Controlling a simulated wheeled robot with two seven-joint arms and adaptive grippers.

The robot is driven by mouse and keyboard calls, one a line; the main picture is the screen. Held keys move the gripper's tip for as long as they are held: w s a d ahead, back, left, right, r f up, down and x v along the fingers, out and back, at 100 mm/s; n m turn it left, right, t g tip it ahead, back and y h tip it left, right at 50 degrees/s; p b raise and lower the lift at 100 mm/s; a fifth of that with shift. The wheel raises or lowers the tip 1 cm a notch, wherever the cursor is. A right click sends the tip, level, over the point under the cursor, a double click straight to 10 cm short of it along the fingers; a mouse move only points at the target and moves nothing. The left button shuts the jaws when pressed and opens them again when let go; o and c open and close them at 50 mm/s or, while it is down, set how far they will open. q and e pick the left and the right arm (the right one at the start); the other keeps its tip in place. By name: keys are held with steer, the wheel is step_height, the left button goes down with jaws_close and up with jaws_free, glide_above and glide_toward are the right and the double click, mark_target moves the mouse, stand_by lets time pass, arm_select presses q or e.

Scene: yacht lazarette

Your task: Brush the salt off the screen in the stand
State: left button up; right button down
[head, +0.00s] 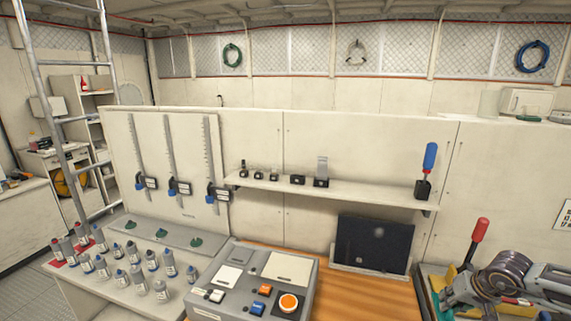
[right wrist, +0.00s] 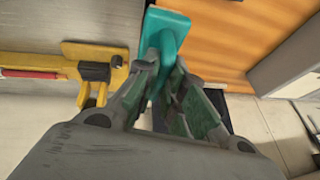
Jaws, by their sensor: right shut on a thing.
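The screen (head: 360,245) is a dark flat panel. It leans back in a low pale stand (head: 370,271) on the wooden worktop. A pale round spot shows on its face near the middle right. My right gripper (head: 447,300) is at the lower right of the head view, in front and to the right of the screen and apart from it. In the right wrist view its fingers (right wrist: 168,95) are closed around a teal tool (right wrist: 168,30) with a wide flat end. Its working end is not clear. My left gripper is not in view.
A grey control box (head: 262,278) stands left of the screen. A shelf (head: 330,191) with small black items and a blue-handled tool (head: 430,157) runs above. Bare worktop lies before the screen.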

steer(key=shift+a+f, duration=0.5)
steer(key=shift+a, duration=0.25)
steer(key=w+a+f+n+y, duration=0.1)
steer(key=a+n, duration=0.1)
steer(key=a, duration=1)
steer(key=w+a+f+n+y+b, duration=0.1)
steer(key=w+a+n, duration=0.1)
steer(key=a, duration=1)
steer(key=shift+n+g+b, duration=0.3)
steer(key=shift+n, duration=0.1)
steer(key=shift+w+f, duration=0.1)
steer(key=shift+w, duration=0.1)
